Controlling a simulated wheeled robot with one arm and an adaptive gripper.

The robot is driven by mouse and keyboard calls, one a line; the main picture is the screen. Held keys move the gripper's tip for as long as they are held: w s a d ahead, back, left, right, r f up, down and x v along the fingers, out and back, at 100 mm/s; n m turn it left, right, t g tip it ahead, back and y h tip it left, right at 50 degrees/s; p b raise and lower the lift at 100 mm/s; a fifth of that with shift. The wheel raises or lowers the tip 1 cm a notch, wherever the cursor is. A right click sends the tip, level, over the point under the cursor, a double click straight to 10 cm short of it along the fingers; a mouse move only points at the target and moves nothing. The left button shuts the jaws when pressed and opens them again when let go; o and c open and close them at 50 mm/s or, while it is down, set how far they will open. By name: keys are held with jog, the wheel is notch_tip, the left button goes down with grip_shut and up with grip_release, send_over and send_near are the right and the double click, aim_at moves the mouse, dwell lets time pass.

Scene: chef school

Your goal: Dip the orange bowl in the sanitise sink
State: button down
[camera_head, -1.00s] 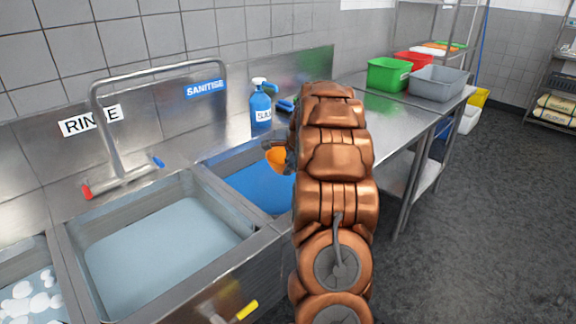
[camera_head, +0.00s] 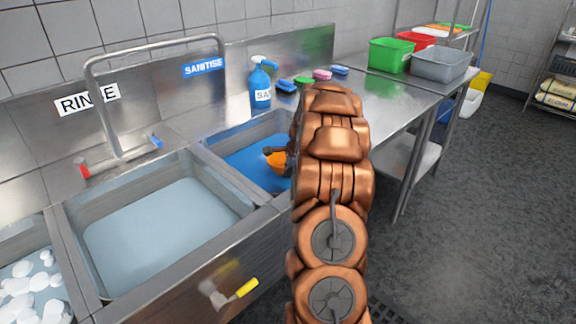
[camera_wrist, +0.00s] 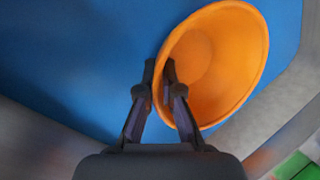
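The orange bowl (camera_head: 277,161) is at the sanitise sink (camera_head: 222,143), low over or at the blue liquid (camera_head: 245,165). In the wrist view the bowl (camera_wrist: 215,62) is tilted, its open side facing the camera, with blue liquid behind it. My gripper (camera_wrist: 160,75) has its fingers on either side of the bowl's near left wall, shut on the rim. In the head view my gripper (camera_head: 278,153) is mostly hidden behind my arm. I cannot tell how deep the bowl sits in the liquid.
The rinse sink (camera_head: 165,225) is left of the sanitise sink, with a tap (camera_head: 120,150) behind. A blue spray bottle (camera_head: 260,88) and several brushes or sponges (camera_head: 303,82) stand along the back. Green (camera_head: 390,55) and grey tubs (camera_head: 440,65) are on the right counter.

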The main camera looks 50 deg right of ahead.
jog(key=shift+f+b, duration=0.8)
jog(key=shift+f, duration=4.4)
